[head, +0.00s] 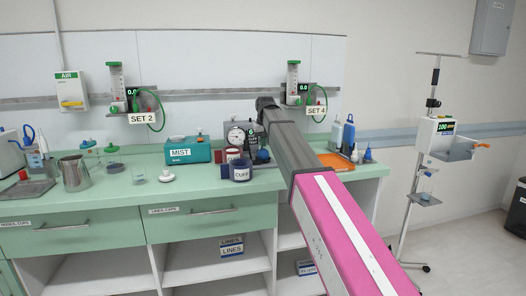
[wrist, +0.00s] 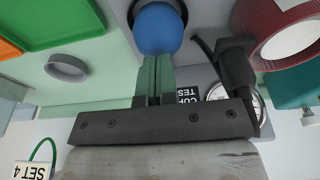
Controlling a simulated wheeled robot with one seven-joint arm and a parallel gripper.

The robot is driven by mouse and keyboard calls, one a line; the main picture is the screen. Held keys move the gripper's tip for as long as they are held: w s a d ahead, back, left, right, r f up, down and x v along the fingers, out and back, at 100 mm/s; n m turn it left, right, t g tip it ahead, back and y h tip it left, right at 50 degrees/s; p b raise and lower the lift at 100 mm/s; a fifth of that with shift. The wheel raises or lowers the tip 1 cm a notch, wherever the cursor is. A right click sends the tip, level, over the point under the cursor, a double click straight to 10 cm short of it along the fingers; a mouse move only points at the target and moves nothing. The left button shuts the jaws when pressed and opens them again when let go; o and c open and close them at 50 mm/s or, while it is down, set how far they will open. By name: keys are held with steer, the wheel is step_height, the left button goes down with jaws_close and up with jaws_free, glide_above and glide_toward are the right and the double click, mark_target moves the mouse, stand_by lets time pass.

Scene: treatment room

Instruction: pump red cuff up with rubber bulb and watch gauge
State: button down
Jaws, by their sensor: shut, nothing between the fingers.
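The blue rubber bulb (wrist: 158,28) sits in a round grey holder in the wrist view; in the head view the bulb (head: 263,156) is just left of my arm. My gripper (wrist: 160,62) is shut and empty, its green fingertips at the bulb's near edge; I cannot tell whether they touch. The red cuff (wrist: 268,22) is to the right in the wrist view. In the head view the red cuff (head: 232,153) stands behind a dark blue one. The white gauge (head: 236,136) faces the room; its needle is too small to read. In the wrist view a black fitting and my gripper partly hide the gauge (wrist: 220,92).
The dark blue cuff (head: 240,171) labelled CUFF stands near the counter's front edge. A teal MIST box (head: 188,150) is to the left. An orange tray (head: 336,161) and bottles are right of my arm. A green tray (wrist: 60,20) shows in the wrist view.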

steer(key=shift+f, duration=0.15)
steer(key=shift+f, duration=0.9)
steer(key=shift+r, duration=1.1)
steer(key=shift+f, duration=0.2)
steer(key=shift+r, duration=0.2)
stand_by(0.4)
steer(key=shift+r, duration=0.15)
stand_by(1.4)
